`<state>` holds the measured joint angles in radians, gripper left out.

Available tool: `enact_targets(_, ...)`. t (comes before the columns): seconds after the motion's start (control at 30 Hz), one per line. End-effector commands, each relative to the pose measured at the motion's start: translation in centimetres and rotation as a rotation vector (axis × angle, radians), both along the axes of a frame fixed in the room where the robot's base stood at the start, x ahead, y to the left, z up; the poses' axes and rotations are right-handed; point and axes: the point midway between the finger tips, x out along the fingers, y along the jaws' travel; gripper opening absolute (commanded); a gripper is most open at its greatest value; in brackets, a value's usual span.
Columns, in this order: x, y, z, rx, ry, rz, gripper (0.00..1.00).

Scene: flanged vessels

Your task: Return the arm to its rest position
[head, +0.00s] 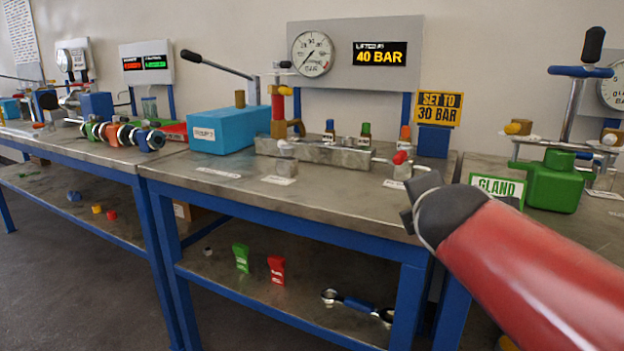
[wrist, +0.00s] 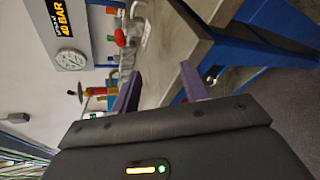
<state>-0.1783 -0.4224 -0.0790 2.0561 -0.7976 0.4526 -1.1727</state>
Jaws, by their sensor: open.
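My red arm (head: 530,265) reaches in from the lower right of the head view. Its dark grey end (head: 450,212) is in front of the right front edge of the middle bench. The wrist view is turned sideways, with the bench (wrist: 165,85) beyond the fingers. No contact with the bench or its fittings can be seen.
The middle bench (head: 330,205) carries a blue box (head: 222,130), a metal manifold (head: 315,152) and a small red-knobbed valve (head: 401,165) near my arm. A gauge panel reading 40 BAR (head: 380,53) stands behind. A green pump (head: 553,183) is at the right. Open floor (head: 80,290) lies at lower left.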

Motion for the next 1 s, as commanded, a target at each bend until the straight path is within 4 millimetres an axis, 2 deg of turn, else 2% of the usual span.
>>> enact_targets(0.27, -5.0, -0.9, -5.6, 0.452, 0.074, -0.254, 0.45)
enact_targets(0.43, -10.1, -0.6, -11.0, 0.853, 0.141, -0.535, 0.45)
enact_targets(0.5, -12.8, 0.0, -13.7, 1.047, 0.175, -0.695, 0.45)
enact_targets(0.63, -17.1, 1.5, -17.8, 1.339, 0.228, -0.978, 0.45)
enact_targets(0.7, -18.6, 2.3, -19.1, 1.433, 0.247, -1.083, 0.45)
enact_targets(0.8, -19.7, 2.9, -20.0, 1.506, 0.26, -1.168, 0.45)
enact_targets(1.0, -19.9, 3.0, -20.2, 1.524, 0.263, -1.192, 0.45)
